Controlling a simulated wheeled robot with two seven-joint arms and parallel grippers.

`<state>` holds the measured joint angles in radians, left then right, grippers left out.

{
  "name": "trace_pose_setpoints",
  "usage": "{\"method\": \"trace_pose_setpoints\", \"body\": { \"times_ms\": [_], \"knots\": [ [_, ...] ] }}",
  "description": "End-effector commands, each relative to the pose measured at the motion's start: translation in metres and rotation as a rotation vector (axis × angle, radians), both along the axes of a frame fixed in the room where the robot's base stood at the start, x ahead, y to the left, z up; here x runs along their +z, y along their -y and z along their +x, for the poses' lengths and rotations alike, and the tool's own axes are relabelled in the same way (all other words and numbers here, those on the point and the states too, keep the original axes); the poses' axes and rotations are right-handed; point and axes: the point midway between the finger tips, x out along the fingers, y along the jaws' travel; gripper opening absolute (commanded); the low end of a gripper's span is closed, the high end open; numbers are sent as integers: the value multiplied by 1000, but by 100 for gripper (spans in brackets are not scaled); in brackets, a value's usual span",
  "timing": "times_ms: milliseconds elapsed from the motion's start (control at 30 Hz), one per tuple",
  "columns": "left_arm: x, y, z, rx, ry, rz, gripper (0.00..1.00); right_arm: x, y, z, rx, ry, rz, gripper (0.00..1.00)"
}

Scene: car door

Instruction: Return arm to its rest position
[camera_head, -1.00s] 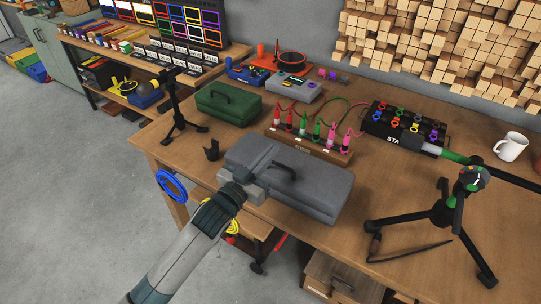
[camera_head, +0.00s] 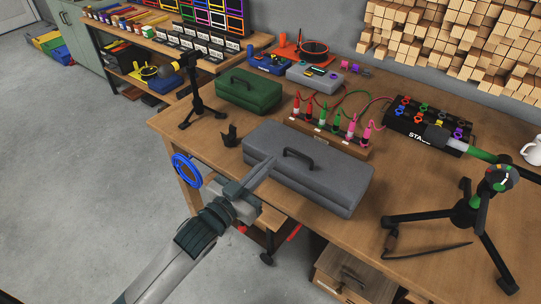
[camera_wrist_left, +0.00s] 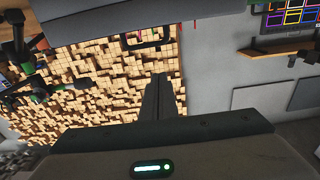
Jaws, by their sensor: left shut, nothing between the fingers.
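My left gripper (camera_head: 268,164) is at the front edge of the workbench. Its closed fingers overlap the left end of the grey toolbox in the picture. Whether they touch it cannot be told. In the left wrist view the dark fingers (camera_wrist_left: 161,82) lie together with nothing between them. My left forearm comes in from the lower left, over the open floor. My right arm and gripper are in neither view.
On the workbench (camera_head: 415,202) sit a grey toolbox (camera_head: 330,180), a green toolbox (camera_head: 247,91), a rack with coloured clips (camera_head: 330,138) and a black tripod (camera_head: 474,216). A blue ring (camera_head: 187,170) is beside the bench's left edge. The grey floor (camera_head: 85,185) at left is clear.

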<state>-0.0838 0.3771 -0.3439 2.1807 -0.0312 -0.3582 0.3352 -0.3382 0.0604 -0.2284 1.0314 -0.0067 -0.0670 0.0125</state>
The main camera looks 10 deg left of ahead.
Motion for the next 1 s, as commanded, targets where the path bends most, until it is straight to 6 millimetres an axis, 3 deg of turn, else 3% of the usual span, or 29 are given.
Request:
{"method": "trace_pose_setpoints", "body": {
  "times_ms": [333, 467, 567, 667, 800, 1000],
  "knots": [
    [-10, -2, -4, 16, -36, 9, 0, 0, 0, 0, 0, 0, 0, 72],
    [-34, -10, -16, 58, -126, 37, 0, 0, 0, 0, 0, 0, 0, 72],
    [-63, -19, -33, 102, -241, 74, 0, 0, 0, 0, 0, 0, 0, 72],
    [-100, -31, -62, 151, -392, 121, 0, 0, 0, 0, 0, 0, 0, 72],
    [-150, -50, -119, 206, -633, 198, 0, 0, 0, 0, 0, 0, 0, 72],
    [-192, -67, -193, 235, -890, 279, 0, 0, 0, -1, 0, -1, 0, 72]
  ]
}}
